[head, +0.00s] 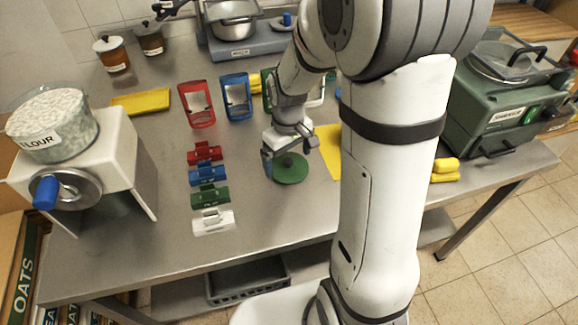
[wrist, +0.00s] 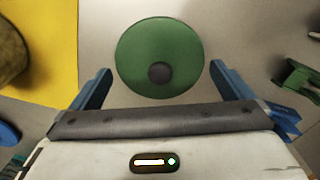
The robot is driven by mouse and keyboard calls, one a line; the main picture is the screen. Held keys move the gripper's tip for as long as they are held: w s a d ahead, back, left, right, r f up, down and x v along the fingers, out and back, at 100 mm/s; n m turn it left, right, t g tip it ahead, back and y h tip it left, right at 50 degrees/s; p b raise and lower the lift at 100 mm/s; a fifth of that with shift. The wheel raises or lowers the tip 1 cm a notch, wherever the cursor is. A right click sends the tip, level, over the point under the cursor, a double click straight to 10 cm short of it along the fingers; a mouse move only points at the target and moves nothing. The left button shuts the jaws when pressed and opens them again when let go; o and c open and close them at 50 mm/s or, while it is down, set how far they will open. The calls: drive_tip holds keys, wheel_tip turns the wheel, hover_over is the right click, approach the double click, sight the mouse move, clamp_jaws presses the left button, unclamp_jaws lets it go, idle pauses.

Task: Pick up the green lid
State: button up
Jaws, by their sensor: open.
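The green lid (head: 290,169) is a flat round disc with a small dark knob, lying on the steel table near its middle. In the wrist view the lid (wrist: 160,45) shows whole, its knob near the lower middle. My gripper (head: 288,160) is just above the lid in the head view and hides part of its far edge. In the wrist view my gripper (wrist: 160,82) has its two blue fingers spread wide, one to each side of the lid's lower part. Nothing is between the fingers in grip; I cannot tell the exact height above the lid.
Red, blue, green and white clips (head: 210,195) stand in a row left of the lid. A yellow sheet (head: 328,150) lies right of it. Red (head: 197,105) and blue (head: 236,97) frames stand behind. A white flour machine (head: 95,160) is at left, a green machine (head: 500,100) at right.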

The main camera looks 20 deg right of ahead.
drive_tip(key=shift+f, duration=0.8)
drive_tip(key=shift+c, duration=0.3)
drive_tip(key=c, duration=0.6)
drive_tip(key=shift+o, duration=0.2)
